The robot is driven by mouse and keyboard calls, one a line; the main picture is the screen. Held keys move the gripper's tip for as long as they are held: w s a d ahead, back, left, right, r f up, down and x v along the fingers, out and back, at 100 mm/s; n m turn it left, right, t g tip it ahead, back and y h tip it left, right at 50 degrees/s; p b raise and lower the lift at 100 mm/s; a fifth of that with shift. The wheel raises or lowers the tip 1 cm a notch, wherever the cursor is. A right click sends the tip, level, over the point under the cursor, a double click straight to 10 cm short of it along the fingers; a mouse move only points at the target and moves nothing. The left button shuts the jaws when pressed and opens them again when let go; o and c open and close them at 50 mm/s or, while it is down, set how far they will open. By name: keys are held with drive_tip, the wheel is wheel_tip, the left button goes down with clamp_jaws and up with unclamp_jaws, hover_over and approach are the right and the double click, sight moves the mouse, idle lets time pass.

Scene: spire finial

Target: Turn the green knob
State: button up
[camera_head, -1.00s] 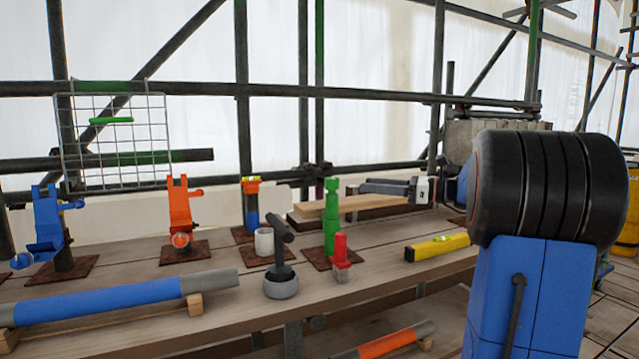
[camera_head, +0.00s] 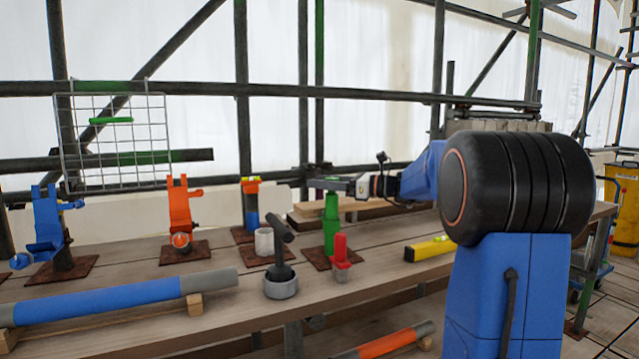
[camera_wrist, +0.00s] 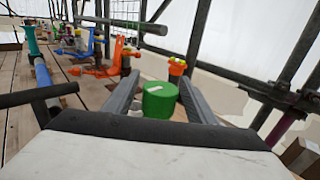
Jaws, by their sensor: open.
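The green knob (camera_wrist: 160,100) is a round green top with a small pale mark, seen between my two fingers in the wrist view. It tops a green upright post (camera_head: 331,228) on a rusty plate on the bench. My gripper (camera_head: 327,183) is open and level with the top of the post in the head view. There its fingers hide the knob's top. In the wrist view my gripper (camera_wrist: 158,80) has one finger on each side of the knob. I cannot tell whether either finger touches it.
A yellow level (camera_head: 437,248) lies to the right. Scaffold bars run behind.

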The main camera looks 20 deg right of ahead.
drive_tip(key=shift+w+a, duration=0.35)
drive_tip(key=shift+a, duration=0.05)
drive_tip(key=c, duration=1)
drive_tip(key=shift+c, duration=0.2)
drive_tip(key=shift+n+g+y, duration=0.3)
drive_tip(key=shift+g, duration=0.1)
drive_tip(key=shift+s+a+n+g+y, duration=0.15)
drive_tip(key=shift+s+n+g+y, duration=0.2)
drive_tip(key=shift+n+g+y, duration=0.75)
drive_tip(key=shift+s+a+n+g+y, duration=0.2)
drive_tip(key=shift+s+n+g+y, duration=0.2)
drive_tip(key=shift+n+g, duration=1.3)
drive_tip(key=shift+s+a+n+g+y, duration=0.15)
drive_tip(key=shift+s+n+g+y, duration=0.4)
drive_tip(key=shift+g, duration=1.55)
drive_tip(key=shift+w+n+y, duration=0.15)
drive_tip(key=shift+n+y, duration=0.1)
